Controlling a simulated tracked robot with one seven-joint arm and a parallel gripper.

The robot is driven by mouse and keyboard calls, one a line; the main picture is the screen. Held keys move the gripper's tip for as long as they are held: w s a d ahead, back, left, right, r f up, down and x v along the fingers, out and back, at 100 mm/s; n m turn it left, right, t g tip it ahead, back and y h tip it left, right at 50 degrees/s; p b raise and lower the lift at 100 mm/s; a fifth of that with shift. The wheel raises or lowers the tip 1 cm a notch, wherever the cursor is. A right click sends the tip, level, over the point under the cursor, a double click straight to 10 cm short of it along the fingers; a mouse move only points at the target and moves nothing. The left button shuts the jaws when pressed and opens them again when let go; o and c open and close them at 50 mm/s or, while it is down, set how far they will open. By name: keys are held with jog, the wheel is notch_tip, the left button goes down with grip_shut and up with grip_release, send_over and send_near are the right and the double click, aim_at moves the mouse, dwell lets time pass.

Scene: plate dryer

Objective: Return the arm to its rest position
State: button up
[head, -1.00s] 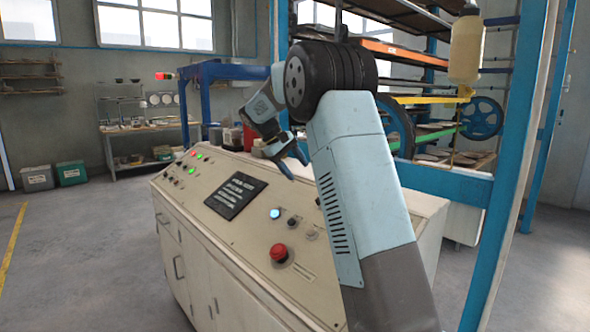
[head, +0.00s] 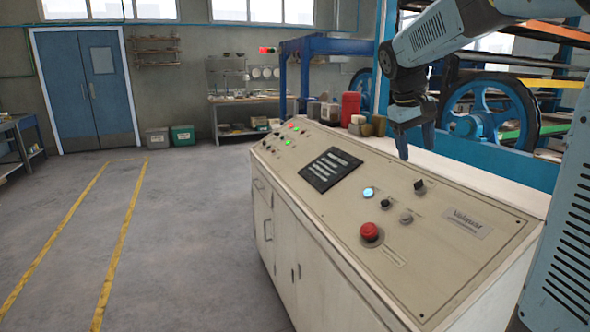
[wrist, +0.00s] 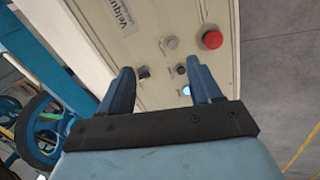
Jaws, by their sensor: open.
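My gripper (head: 418,150) hangs above the far right part of the beige control panel (head: 460,258), fingers pointing down. It is empty, and its two blue fingers stand apart in the wrist view (wrist: 158,85). The panel carries a red mushroom button (head: 370,233), a lit blue button (head: 368,193), a black switch (head: 420,186) and a dark display (head: 330,168). The red button also shows in the wrist view (wrist: 212,39), beyond and right of the fingers. My arm reaches in from the upper right.
A blue machine frame with large wheels (head: 490,108) stands behind the panel at the right. Small containers and a red can (head: 350,106) sit at the panel's far edge. Open floor (head: 190,240) with yellow lines lies left; blue doors (head: 88,85) are beyond.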

jog(key=s+a+f+t+y, duration=0.1)
jog(key=s+f, duration=0.1)
jog(key=s, duration=0.6)
jog(key=s+a+f+m+t+y, duration=0.1)
jog(key=s+a+f, duration=0.1)
jog(key=s, duration=0.6)
jog(key=s+a+f+m+t+y, duration=0.1)
jog(key=s+a+f+t, duration=0.1)
jog(key=s, duration=0.6)
jog(key=shift+s+f+y, duration=0.3)
jog(key=shift+s+f, duration=0.1)
jog(key=shift+f, duration=0.15)
jog(key=shift+c, duration=0.3)
